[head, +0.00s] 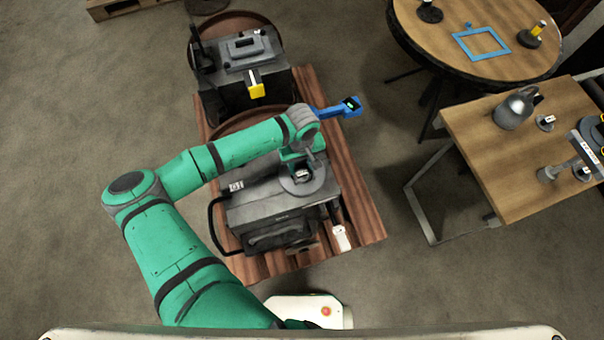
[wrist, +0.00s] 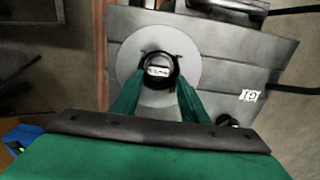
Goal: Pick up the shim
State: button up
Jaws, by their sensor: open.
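A small dark round piece with a pale label on top (wrist: 158,70), which may be the shim, sits at the middle of a grey disc (wrist: 130,62) on the dark machine block. In the head view the disc (head: 312,187) lies near the block's upper right, and the small piece (head: 302,174) shows just below my gripper (head: 301,161). In the wrist view my gripper (wrist: 158,88) is open, its green fingers pointing down on the left and right of the piece. I cannot tell whether they touch it. Nothing is held.
The block (head: 270,212) stands on a wooden pallet (head: 362,218) with a white tag (head: 341,237). A second machine (head: 240,85) and a blue handheld device (head: 338,108) are behind. A wooden table (head: 490,165) at right holds a kettle (head: 514,110). Floor on the left is clear.

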aim_at(302, 174)
jog(key=shift+s+d+f, duration=0.15)
jog(key=shift+f, duration=2.5)
jog(key=c, duration=0.8)
